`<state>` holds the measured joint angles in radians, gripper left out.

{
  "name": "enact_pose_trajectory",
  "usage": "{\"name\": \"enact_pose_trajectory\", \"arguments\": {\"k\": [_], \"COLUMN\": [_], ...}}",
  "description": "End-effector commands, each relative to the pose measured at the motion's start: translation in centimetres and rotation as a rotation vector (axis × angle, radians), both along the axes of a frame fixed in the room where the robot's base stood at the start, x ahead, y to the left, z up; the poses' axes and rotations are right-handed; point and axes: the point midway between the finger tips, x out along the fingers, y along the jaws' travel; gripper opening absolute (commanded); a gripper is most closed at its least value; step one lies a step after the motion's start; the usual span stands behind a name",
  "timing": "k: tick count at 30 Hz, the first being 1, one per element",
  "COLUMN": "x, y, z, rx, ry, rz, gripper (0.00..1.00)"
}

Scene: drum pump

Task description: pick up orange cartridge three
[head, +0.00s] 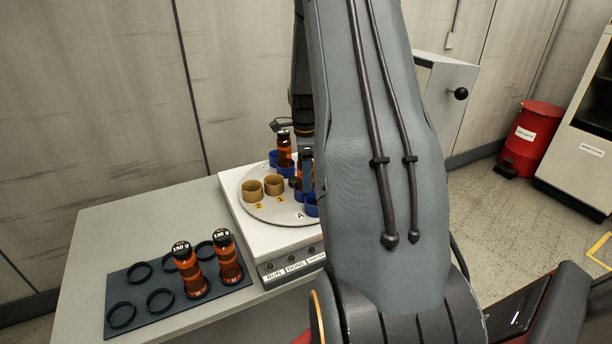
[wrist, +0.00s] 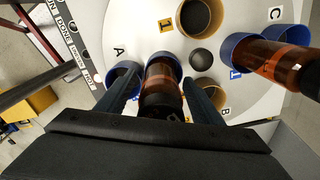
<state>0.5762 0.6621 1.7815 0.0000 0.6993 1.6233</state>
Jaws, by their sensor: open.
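In the wrist view, an orange cartridge (wrist: 162,75) with a dark cap stands in a blue cup (wrist: 164,57) on the round plate. My gripper (wrist: 161,82) is open, with one finger on each side of this cartridge; I cannot tell whether they touch it. A second orange cartridge (wrist: 272,60) stands in another blue cup (wrist: 232,46) near the letter C. In the head view, one cartridge (head: 284,150) shows on the plate and another is mostly hidden by my arm. Two more orange cartridges (head: 187,270) (head: 228,258) stand in the rack. No cartridge number is readable.
The white machine (head: 240,232) with its turntable (head: 262,211) sits on a grey table (head: 140,225). Gold cups (head: 252,190) on the turntable look empty. The dark rack (head: 160,318) has several empty rings. A red bin (head: 533,138) stands at the right.

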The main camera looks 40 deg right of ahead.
Motion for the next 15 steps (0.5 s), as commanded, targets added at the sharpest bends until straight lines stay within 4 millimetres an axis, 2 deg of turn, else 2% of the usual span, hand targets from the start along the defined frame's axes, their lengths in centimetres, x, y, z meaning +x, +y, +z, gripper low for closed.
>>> {"name": "enact_pose_trajectory", "arguments": {"k": [6,15], "x": [0.05,0.06], "y": [0.00,-0.01], "z": [-0.06,-0.02], "rx": [-0.001,-0.001], "ry": [-0.001,-0.001], "rz": [0.001,0.001], "gripper": [0.60,0.11]}}
